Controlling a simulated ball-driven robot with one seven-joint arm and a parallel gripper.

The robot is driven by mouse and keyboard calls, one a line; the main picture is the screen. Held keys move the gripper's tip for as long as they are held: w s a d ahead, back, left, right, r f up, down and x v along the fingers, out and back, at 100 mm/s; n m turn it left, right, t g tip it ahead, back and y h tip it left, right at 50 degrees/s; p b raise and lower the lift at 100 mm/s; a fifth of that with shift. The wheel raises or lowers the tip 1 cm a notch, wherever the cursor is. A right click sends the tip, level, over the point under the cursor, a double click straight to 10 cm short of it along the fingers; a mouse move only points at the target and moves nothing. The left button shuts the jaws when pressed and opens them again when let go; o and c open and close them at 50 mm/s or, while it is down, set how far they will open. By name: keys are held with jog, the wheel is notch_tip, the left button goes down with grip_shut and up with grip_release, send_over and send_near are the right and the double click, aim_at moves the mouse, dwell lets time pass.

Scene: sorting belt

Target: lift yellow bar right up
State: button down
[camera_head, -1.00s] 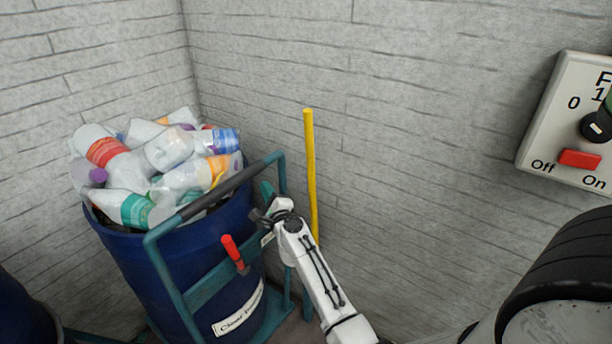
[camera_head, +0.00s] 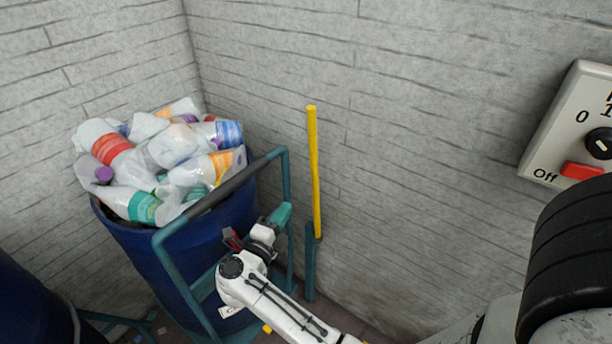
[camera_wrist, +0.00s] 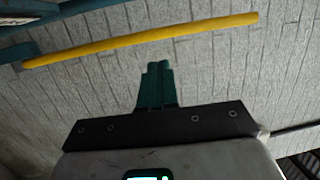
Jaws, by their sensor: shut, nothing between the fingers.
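The yellow bar (camera_head: 315,175) stands upright close to the grey brick wall, its lower end at a short teal post. In the wrist view the yellow bar (camera_wrist: 140,38) runs across the upper part, just beyond my fingertips. My gripper (camera_head: 284,212) is left of the bar, with its teal fingers pointing up and right. In the wrist view my gripper (camera_wrist: 158,68) has its fingers together and empty, with a visible gap to the bar.
A blue barrel (camera_head: 178,252) full of plastic bottles stands left in a teal trolley frame (camera_head: 287,175), close beside my gripper. A red lever (camera_head: 232,239) is next to my wrist. A switch panel (camera_head: 545,155) is on the right wall.

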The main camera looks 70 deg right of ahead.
aim_at(315, 169)
jog(key=d+p, duration=0.1)
jog(key=d, duration=0.3)
jog(key=d+r+p, duration=0.1)
jog(key=d, duration=0.8)
jog(key=shift+s+d+r+p, duration=0.15)
jog(key=shift+s+d+p, duration=0.15)
jog(key=shift+d+p, duration=0.1)
jog(key=d, duration=0.3)
jog(key=s+d, duration=0.1)
jog(key=d, duration=0.1)
jog(key=shift+s+r, duration=0.1)
jog(key=shift+r, duration=0.25)
jog(key=shift+a, duration=0.1)
